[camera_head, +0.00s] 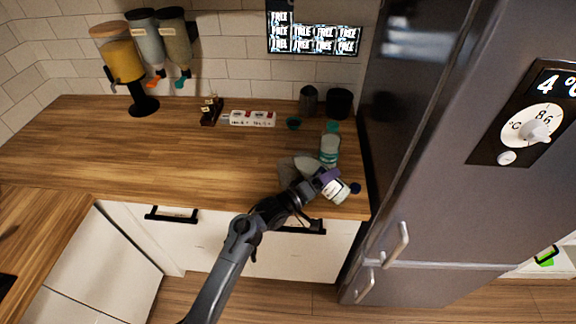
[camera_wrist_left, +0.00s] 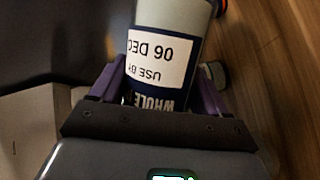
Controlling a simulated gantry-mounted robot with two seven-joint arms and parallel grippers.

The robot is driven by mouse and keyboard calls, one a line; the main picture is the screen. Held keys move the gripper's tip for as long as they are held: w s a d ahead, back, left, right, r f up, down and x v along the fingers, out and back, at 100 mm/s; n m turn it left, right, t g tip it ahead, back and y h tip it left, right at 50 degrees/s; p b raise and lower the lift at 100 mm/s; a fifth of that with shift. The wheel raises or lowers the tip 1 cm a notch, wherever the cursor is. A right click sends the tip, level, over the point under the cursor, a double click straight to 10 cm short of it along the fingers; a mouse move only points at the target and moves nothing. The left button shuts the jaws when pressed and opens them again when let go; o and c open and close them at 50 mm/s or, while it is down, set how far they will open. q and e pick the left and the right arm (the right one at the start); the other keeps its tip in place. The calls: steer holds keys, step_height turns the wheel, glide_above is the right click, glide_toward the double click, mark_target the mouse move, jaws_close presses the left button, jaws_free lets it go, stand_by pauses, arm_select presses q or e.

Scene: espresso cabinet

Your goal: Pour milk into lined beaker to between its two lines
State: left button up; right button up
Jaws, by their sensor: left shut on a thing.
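My left gripper (camera_head: 325,181) is shut on a milk bottle (camera_head: 338,193) near the front right edge of the counter. The bottle has a white label and a dark blue end that points right; it is strongly tilted. In the left wrist view the bottle (camera_wrist_left: 160,58) sits between the purple fingers, with "USE BY 06 DEC" and "WHOLE" upside down on it. A clear vessel (camera_head: 329,150) with a teal top stands just behind the gripper. I cannot tell whether it is the lined beaker; no lines or milk level can be made out. My right gripper is not in view.
A pale grey object (camera_head: 287,172) lies partly behind my arm. The fridge (camera_head: 440,170) stands close on the right. The counter's left half (camera_head: 100,150) is clear.

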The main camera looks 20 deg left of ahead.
mark_target(325, 171)
arm_select(q)
steer(key=shift+d+r+n, duration=0.1)
steer(key=shift+r+n, duration=0.4)
steer(key=shift+r, duration=0.2)
steer(key=shift+a+r+n+t+p, duration=0.2)
steer(key=shift+r+n+t+p, duration=0.25)
steer(key=shift+p, duration=0.25)
stand_by(0.5)
steer(key=shift+w+a+r+p, duration=0.1)
steer(key=shift+a+r+p, duration=0.05)
steer(key=shift+r+p, duration=0.15)
stand_by(0.5)
steer(key=shift+n+h, duration=0.3)
steer(key=shift+n, duration=0.05)
steer(key=shift+p, duration=0.4)
stand_by(0.6)
steer(key=shift+r+n, duration=0.1)
steer(key=shift+n, duration=0.2)
stand_by(0.3)
